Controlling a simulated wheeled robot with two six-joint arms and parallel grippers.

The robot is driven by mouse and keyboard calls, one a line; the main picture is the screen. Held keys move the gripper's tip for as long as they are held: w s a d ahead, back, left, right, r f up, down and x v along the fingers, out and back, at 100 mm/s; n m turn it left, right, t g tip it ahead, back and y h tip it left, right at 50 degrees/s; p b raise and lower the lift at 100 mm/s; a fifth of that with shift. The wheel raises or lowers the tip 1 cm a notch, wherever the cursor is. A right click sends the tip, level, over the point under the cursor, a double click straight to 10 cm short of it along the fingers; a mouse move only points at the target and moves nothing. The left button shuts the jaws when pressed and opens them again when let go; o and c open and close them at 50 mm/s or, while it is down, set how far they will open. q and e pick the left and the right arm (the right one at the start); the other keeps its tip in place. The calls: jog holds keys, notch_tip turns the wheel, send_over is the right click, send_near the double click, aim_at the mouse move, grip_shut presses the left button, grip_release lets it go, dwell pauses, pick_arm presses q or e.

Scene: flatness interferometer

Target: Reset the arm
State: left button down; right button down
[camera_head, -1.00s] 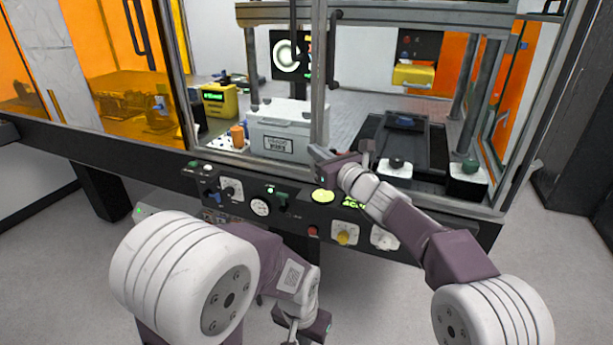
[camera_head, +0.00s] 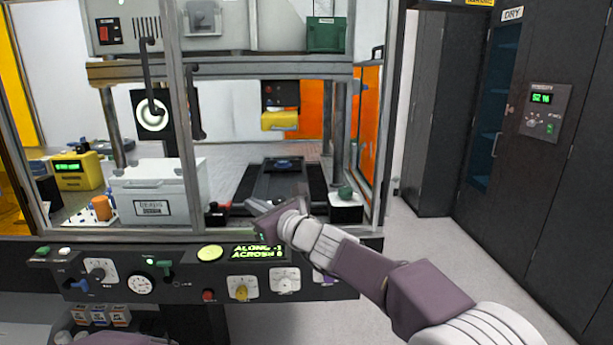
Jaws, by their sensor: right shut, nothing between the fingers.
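My right arm comes in from the lower right. Its gripper (camera_head: 256,207) is shut and empty, in front of the glazed enclosure's lower frame and above the control panel (camera_head: 190,270). I cannot tell whether it touches anything. My left gripper is out of view; only a bit of purple arm shows at the bottom left.
The panel has knobs, a gauge and a green display (camera_head: 257,251). Dark cabinets (camera_head: 550,150) stand right; grey floor (camera_head: 450,245) is free.

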jog(key=s+d+f+n+g+h, duration=0.3)
jog(key=s+d+f+n, duration=0.2)
jog(key=d+f, duration=0.55)
jog(key=s+d+f+n+g+h, duration=0.3)
jog(key=s+d+f+n, duration=0.2)
jog(key=d+f, duration=0.5)
jog(key=s+d+f+n+g+h, duration=0.3)
jog(key=s+d+f+n, duration=0.2)
jog(key=s+f+n, duration=0.3)
jog(key=s+d+f+n+g+h, duration=0.2)
jog(key=s+d+f+n, duration=0.35)
jog(key=s, duration=0.55)
notch_tip(320, 180, up, 17)
jog(key=d+n+p, duration=0.1)
jog(key=n+p, duration=0.1)
jog(key=p, duration=1.6)
jog(key=shift+r+h, duration=0.2)
jog(key=shift+h, duration=0.2)
